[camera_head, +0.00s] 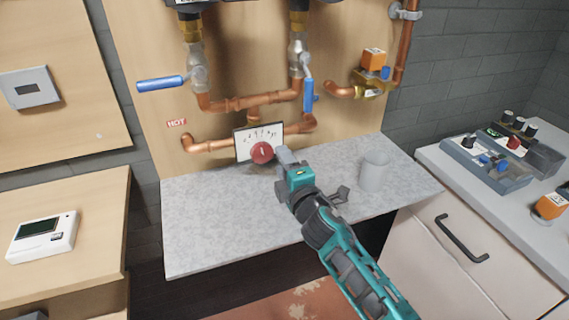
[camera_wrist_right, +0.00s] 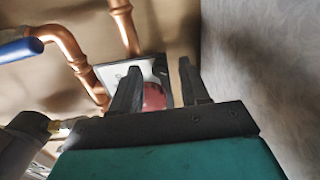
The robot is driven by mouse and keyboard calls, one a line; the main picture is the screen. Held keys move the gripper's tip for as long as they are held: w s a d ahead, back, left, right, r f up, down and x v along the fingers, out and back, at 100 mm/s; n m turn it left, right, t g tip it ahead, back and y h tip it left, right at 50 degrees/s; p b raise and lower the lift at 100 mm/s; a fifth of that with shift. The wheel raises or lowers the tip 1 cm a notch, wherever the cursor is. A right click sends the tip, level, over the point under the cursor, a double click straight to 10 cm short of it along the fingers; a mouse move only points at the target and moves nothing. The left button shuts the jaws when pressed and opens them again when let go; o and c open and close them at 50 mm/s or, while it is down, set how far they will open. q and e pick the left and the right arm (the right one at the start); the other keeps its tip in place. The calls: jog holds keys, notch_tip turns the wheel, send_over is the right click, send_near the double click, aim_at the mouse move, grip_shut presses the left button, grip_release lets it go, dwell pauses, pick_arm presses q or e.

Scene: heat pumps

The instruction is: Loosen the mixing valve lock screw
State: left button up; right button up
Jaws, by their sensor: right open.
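The mixing valve has a white scale plate (camera_head: 258,138) with a red knob (camera_head: 262,152), mounted low between copper pipes above the grey counter. No separate lock screw can be made out. My right gripper (camera_head: 283,157) is open, just right of the red knob in the head view. In the right wrist view its two dark fingers (camera_wrist_right: 160,85) point toward the plate (camera_wrist_right: 117,72), and the red knob (camera_wrist_right: 154,97) shows between them, partly hidden by a finger. I cannot tell whether they touch the knob. My left gripper is not in view.
Two blue-handled valves (camera_head: 162,83) (camera_head: 308,97) sit on the pipes above. A grey cup (camera_head: 376,171) stands on the speckled counter (camera_head: 210,225), right of my arm. The counter's left half is clear.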

jog(key=p+v, duration=0.1)
jog(key=v, duration=1.2)
jog(key=shift+w, duration=0.1)
